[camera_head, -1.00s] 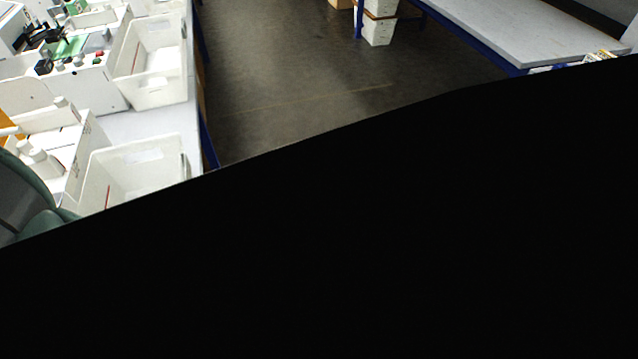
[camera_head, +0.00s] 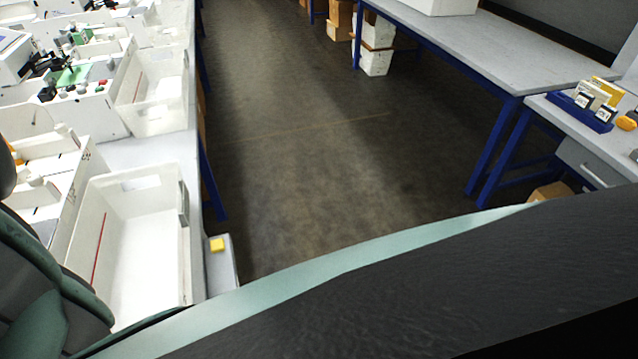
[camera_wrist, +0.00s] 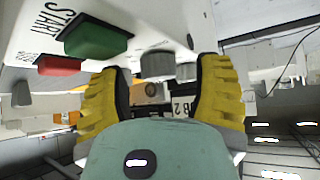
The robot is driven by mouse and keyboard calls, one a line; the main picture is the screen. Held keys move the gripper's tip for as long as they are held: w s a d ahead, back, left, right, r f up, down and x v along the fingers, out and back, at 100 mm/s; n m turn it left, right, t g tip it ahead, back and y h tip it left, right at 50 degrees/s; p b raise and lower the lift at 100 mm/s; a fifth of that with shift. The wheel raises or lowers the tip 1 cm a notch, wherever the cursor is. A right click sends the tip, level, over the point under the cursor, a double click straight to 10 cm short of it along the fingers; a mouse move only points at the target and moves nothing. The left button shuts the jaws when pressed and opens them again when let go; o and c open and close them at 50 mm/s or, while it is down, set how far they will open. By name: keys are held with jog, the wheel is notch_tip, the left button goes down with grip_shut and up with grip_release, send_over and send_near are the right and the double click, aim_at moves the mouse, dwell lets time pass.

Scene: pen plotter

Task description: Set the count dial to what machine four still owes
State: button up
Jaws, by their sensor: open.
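In the wrist view my gripper (camera_wrist: 162,78) is open, with its yellow ribbed fingers apart. It faces a white machine panel (camera_wrist: 140,22) that appears tilted. Grey round knobs (camera_wrist: 157,65) show at the gap between the fingers; I cannot tell whether they are touched or which is the count dial. A green button (camera_wrist: 97,40) beside the word START and a red button (camera_wrist: 58,65) are left of the knobs. A partly hidden label behind the fingers seems to read "JOB 2". No dial numbers or owed count are readable. The head view does not show my gripper.
In the head view, white machines with knobs (camera_head: 80,90) line the left bench, with white bins (camera_head: 150,240) along its edge. The dark floor aisle (camera_head: 290,130) is clear. A grey bench (camera_head: 490,50) and a blue card rack (camera_head: 585,108) stand right.

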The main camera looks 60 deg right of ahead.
jog(key=shift+w+f, duration=0.15)
jog(key=shift+c, duration=0.3)
grip_shut()
dwell(0.4)
